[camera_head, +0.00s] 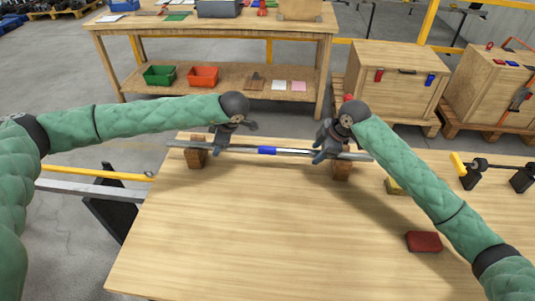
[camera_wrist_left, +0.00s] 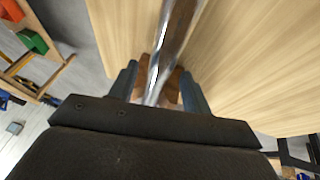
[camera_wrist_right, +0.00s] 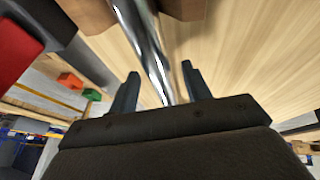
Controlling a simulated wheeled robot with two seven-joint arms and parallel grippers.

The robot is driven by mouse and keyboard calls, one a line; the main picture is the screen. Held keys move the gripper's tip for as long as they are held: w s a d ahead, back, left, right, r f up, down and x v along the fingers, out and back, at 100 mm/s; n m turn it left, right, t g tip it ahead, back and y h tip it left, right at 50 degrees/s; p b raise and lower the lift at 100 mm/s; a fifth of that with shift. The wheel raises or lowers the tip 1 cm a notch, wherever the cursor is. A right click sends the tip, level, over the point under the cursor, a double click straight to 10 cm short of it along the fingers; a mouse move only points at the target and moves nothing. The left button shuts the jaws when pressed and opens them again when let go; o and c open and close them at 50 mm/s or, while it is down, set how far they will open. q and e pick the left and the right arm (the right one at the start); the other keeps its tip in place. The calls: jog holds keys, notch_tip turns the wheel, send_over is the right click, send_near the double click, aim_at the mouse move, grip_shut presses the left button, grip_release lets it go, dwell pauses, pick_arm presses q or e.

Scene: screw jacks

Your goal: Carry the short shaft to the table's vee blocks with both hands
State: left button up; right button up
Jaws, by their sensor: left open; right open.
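The short shaft (camera_head: 290,151) is a shiny metal bar with a blue band, lying level across two brown vee blocks, one at left (camera_head: 196,158) and one at right (camera_head: 342,173), near the table's far edge. My left gripper (camera_head: 221,143) is open at the shaft just right of the left block. In the left wrist view the shaft (camera_wrist_left: 173,40) runs between its fingers (camera_wrist_left: 160,84). My right gripper (camera_head: 320,152) is open at the shaft just left of the right block. In the right wrist view the shaft (camera_wrist_right: 143,42) runs between its fingers (camera_wrist_right: 160,82). Finger contact is unclear.
A dark red block (camera_head: 423,242) lies on the table (camera_head: 230,240) at right. The table's front and middle are clear. A workbench (camera_head: 215,28) stands behind.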

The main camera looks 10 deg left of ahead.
jog(key=shift+s+r, duration=0.1)
pick_arm(q)
jog(key=v, duration=1.1)
jog(key=shift+r, duration=0.3)
pick_arm(e)
jog(key=v, duration=1.1)
jog(key=shift+d+r, duration=0.15)
jog(key=shift+r, duration=0.25)
pick_arm(q)
jog(key=shift+s, duration=0.1)
